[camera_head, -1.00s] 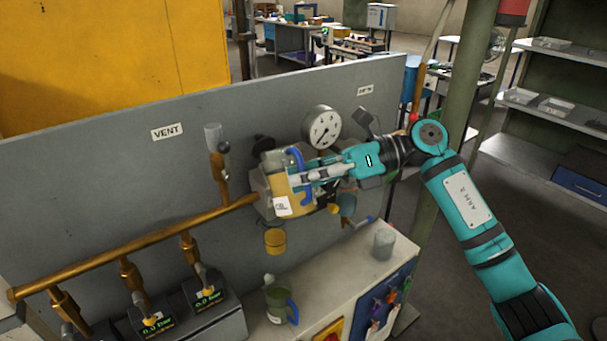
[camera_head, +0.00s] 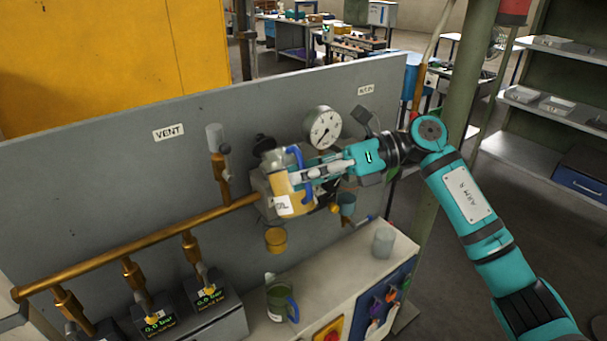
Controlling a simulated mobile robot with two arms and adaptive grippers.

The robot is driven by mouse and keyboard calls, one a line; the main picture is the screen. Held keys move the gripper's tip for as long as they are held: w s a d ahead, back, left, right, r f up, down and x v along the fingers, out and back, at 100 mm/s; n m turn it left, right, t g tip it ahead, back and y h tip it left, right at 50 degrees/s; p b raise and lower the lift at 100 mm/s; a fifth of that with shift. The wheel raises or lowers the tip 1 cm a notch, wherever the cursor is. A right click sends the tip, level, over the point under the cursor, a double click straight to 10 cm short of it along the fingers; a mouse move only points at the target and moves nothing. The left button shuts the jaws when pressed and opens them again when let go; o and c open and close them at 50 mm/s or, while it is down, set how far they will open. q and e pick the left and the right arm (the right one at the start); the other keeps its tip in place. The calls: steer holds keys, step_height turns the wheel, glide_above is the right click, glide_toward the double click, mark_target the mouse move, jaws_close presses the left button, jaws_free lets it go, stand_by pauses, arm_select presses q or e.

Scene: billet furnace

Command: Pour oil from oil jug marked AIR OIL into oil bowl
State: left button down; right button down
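My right gripper (camera_head: 300,182) reaches in from the right and is shut on a jug with a blue handle, the oil jug (camera_head: 279,185). The jug holds yellow oil and carries a white label reading OIL; I cannot read AIR on it. It is held nearly upright in front of the grey panel, by the end of the brass pipe. An amber cup (camera_head: 276,239) hangs just below the jug, and a blue-grey cup (camera_head: 347,204) is to its right. I cannot tell which is the oil bowl. No stream of oil shows. My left gripper is out of view.
A round gauge (camera_head: 322,127) is above the gripper on the grey panel (camera_head: 120,180). A greenish jug with a blue handle (camera_head: 278,303) and a grey cup (camera_head: 383,241) stand on the cabinet top (camera_head: 335,270). The brass pipe (camera_head: 150,238) runs down to the left.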

mark_target(298, 154)
steer(key=shift+r, duration=0.1)
steer(key=shift+w+a+r+m+h+p, duration=0.15)
steer(key=shift+r+m+p, duration=0.2)
steer(key=shift+r+p, duration=0.35)
steer(key=shift+w+a+r+m+h+p, duration=0.15)
steer(key=shift+r+m+p, duration=0.2)
steer(key=shift+p, duration=0.65)
steer(key=shift+d+r+g, duration=0.1)
steer(key=shift+r+g, duration=0.05)
steer(key=shift+g, duration=0.15)
steer(key=shift+w+r+m+p, duration=0.15)
steer(key=shift+r+m+p, duration=0.35)
steer(key=shift+p, duration=0.6)
steer(key=shift+w+a+r+h+p, duration=0.25)
steer(key=shift+r+h+p, duration=0.1)
steer(key=shift+p, duration=0.25)
steer(key=shift+w+a+r+m+g+h+p, duration=0.15)
steer(key=shift+w+r+m+g+h+p, duration=0.1)
steer(key=shift+r+m+p, duration=0.35)
steer(key=shift+w+a+r+m+g+h+p, duration=0.1)
steer(key=shift+w+a+r+m+g+p, duration=0.15)
steer(key=shift+p, duration=0.55)
stand_by(2.8)
